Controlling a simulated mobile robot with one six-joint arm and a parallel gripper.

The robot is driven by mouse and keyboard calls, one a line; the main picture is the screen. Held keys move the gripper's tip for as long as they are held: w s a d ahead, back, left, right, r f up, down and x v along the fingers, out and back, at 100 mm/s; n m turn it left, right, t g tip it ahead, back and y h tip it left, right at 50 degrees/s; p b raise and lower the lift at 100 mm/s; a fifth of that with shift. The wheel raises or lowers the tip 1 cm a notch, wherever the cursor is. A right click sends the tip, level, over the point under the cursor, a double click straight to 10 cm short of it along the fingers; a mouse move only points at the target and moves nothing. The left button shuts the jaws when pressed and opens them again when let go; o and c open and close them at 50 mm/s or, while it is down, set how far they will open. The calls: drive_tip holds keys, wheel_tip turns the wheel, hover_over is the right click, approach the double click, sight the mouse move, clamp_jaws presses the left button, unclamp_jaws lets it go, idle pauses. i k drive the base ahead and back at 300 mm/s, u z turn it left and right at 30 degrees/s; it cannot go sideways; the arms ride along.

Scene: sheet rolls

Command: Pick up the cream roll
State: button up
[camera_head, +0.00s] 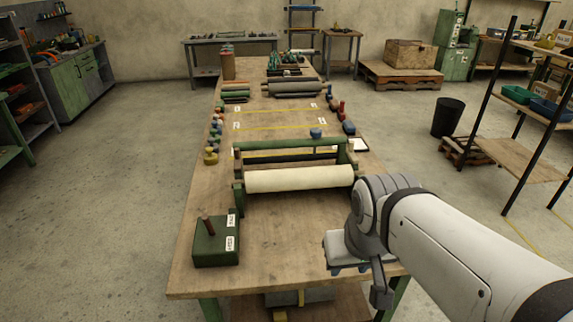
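The cream roll (300,180) lies level across the front of a green stand (240,168) on the long wooden table. Its ends sit at the stand's two sides, and the right end is close to my arm. A dark bar shows behind the roll, under the stand's upper green rail. My gripper (360,276) is at the table's front right, nearer the camera than the roll and apart from it. Its fingers are small and partly hidden by my wrist, so I cannot tell whether they are open or shut. Nothing shows held in it.
A green box (215,246) with a brown peg stands at the table's front left. Small coloured items line both table edges. A grey roll (295,88) and other rolls lie farther back. Bare tabletop (285,240) lies in front of the stand.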

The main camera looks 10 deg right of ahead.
sight(333, 177)
drive_tip(key=z, duration=0.05)
drive_tip(key=i, duration=1)
drive_tip(key=u, duration=0.05)
